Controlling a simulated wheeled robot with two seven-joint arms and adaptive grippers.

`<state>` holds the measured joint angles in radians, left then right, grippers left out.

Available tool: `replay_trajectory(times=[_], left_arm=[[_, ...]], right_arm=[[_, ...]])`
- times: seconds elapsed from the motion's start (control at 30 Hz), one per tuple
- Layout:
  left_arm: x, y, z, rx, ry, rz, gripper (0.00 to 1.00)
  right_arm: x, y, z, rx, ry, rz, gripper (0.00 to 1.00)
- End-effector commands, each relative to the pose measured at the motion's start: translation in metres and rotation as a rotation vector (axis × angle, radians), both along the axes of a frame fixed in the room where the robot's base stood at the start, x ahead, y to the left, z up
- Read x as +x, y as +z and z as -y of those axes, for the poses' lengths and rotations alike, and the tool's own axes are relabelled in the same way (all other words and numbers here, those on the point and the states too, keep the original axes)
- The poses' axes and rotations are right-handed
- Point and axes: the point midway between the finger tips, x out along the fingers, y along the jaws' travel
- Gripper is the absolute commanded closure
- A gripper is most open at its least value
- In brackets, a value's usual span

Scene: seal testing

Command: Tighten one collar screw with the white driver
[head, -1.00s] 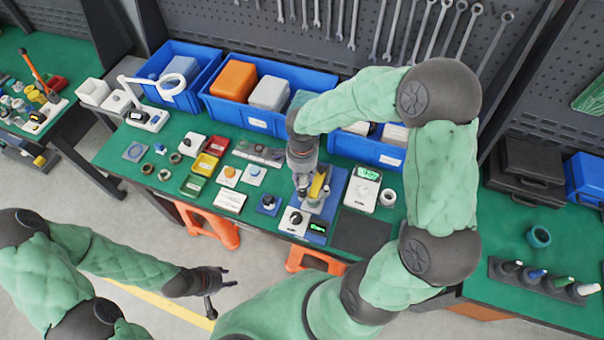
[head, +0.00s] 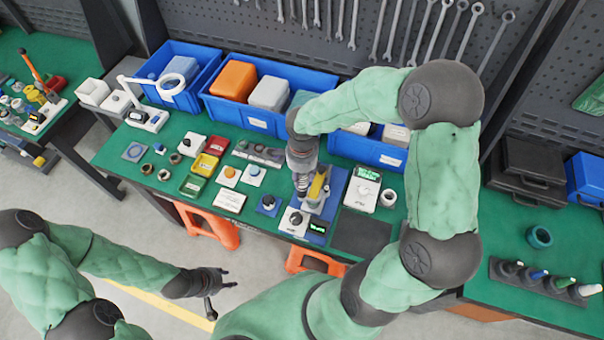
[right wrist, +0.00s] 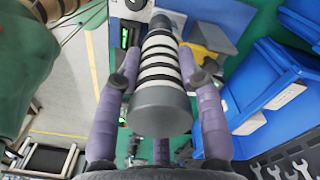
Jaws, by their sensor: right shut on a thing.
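The white driver (right wrist: 158,85), a thick handle with white and black bands and a grey end cap, is in the right wrist view. My right gripper (right wrist: 164,78) is shut around it with its purple fingers. In the head view my right gripper (head: 301,186) points down over a blue-based test fixture (head: 318,226) with a yellow part (head: 317,186). The driver's tip, the collar and its screws are hidden, so contact cannot be told. My left gripper (head: 222,288) is open and empty, off the bench's front edge.
A white meter (head: 362,189) with a green display and a ring stand right of the fixture. Several small trays and blocks lie to the left. Blue bins (head: 262,121) line the back. A tool rack (head: 545,283) is on the right bench. A dark mat (head: 361,236) is bare.

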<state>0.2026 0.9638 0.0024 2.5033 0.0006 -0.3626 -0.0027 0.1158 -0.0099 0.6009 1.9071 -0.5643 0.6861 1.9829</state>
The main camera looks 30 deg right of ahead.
Motion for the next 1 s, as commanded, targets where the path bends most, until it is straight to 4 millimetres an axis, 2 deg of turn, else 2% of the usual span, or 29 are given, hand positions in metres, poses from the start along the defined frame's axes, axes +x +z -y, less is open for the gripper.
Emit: replay_trajectory(times=[1.0], left_arm=[[0.0000,-0.0075,0.0000,0.000,0.000,0.000,0.60]], right_arm=[[0.0006,-0.0015,0.0001,0.000,0.000,0.002,1.00]])
